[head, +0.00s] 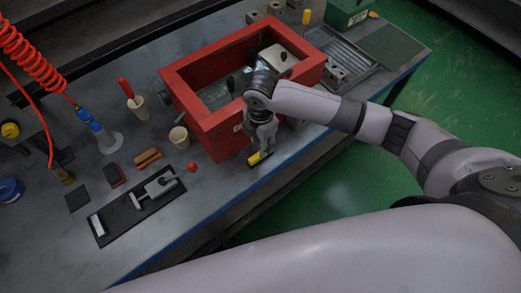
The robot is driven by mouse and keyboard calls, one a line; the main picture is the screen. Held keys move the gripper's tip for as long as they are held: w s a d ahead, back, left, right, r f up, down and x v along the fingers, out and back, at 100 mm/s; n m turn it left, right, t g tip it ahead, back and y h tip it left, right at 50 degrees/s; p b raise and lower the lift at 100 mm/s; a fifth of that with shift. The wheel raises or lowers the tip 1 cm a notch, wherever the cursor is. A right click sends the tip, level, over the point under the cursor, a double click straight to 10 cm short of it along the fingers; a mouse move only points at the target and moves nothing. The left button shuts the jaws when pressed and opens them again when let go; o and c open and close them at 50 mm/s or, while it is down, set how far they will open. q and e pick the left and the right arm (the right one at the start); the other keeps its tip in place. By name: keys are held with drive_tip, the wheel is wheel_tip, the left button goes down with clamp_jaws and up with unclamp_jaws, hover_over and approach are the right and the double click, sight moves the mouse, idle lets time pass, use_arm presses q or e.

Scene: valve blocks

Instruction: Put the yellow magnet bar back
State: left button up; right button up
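The yellow magnet bar (255,158), yellow with dark parts, shows at the front edge of the bench, just in front of the red box. My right gripper (267,148) points down in front of the red box, with its fingertips right at the bar. The bar and the fingertips overlap in the picture, so I cannot tell whether the fingers are closed on it or whether it touches the bench. My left gripper is not in view.
The red open box (189,97) holds grey parts. A dark tray with a clamp-like tool (157,188), a red knob (192,168), a paper cup (179,137) and a brown brush (147,158) lie to its left. A ribbed metal tray (345,57) stands at the right.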

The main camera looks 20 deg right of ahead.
wheel_tip(320, 180, up, 6)
drive_tip(key=shift+b, duration=0.4)
idle(0.3)
